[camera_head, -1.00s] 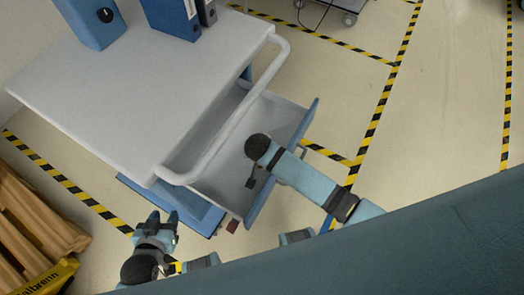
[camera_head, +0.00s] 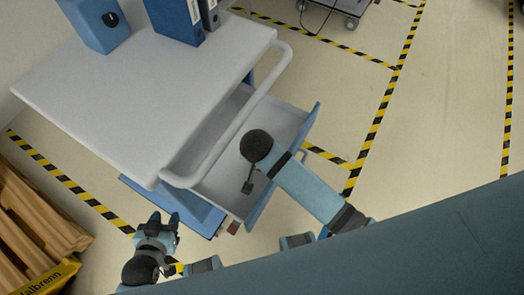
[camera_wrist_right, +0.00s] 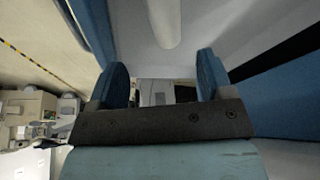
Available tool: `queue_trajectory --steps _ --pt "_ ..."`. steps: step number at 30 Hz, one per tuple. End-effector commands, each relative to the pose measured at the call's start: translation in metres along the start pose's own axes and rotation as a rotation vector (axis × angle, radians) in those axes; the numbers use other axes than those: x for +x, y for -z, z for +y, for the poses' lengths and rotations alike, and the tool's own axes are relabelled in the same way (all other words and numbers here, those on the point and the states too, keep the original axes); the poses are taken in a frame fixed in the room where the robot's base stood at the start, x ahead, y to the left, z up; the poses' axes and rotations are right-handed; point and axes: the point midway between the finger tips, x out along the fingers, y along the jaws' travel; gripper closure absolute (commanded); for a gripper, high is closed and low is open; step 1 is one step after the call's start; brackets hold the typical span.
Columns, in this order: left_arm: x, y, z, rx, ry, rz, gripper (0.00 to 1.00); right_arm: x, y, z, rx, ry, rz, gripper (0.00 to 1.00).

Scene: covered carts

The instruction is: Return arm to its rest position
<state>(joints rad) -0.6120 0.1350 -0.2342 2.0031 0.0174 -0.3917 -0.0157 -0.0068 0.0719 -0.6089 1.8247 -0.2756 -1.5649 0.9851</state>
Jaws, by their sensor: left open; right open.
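My left gripper (camera_head: 163,224) is at the lower left in the head view, beside the cart's near left corner, with its two blue fingers apart and nothing between them. My right arm reaches from the lower right over the open drawer (camera_head: 224,193) of the cart. The right gripper's fingers are hidden under its wrist in the head view. In the right wrist view the right gripper (camera_wrist_right: 163,82) shows its two blue fingers apart, with nothing held between them. The cart's pale drawer or shelf surfaces and blue edges surround it there.
The cart (camera_head: 130,90) has a grey top with a white push handle (camera_head: 235,120). A blue box (camera_head: 92,25) and binders (camera_head: 182,18) stand on it. The floor with yellow-black tape is clear at the right (camera_head: 440,120).

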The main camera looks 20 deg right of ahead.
Motion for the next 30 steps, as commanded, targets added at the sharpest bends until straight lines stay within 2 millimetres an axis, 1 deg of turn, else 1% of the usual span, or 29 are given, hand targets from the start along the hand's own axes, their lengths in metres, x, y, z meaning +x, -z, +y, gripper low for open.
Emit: queue_trajectory --steps 3,17,20,23,26,27,30 --pt "0.000 -0.001 0.000 0.001 0.000 -0.002 0.57 -0.003 0.000 0.000 0.000 -0.001 0.000 0.26" --pt "0.000 -0.002 0.000 0.002 -0.001 -0.004 0.57 -0.003 0.000 0.000 0.000 0.000 0.000 0.26" --pt "0.000 -0.002 0.000 0.002 -0.001 -0.004 0.57 -0.004 -0.002 0.004 -0.006 0.003 -0.007 0.26" --pt "0.000 -0.002 0.000 0.002 -0.001 -0.004 0.57 -0.010 -0.009 0.020 -0.038 0.022 -0.034 0.26" --pt "0.000 -0.001 0.000 0.002 -0.001 -0.004 0.57 -0.025 -0.020 0.056 -0.109 0.060 -0.075 0.26" --pt "0.000 -0.001 0.000 0.002 -0.001 -0.004 0.57 -0.033 -0.025 0.072 -0.144 0.076 -0.088 0.26" --pt "0.000 -0.001 0.000 0.002 -0.001 -0.004 0.57 -0.051 -0.032 0.108 -0.225 0.109 -0.102 0.26"
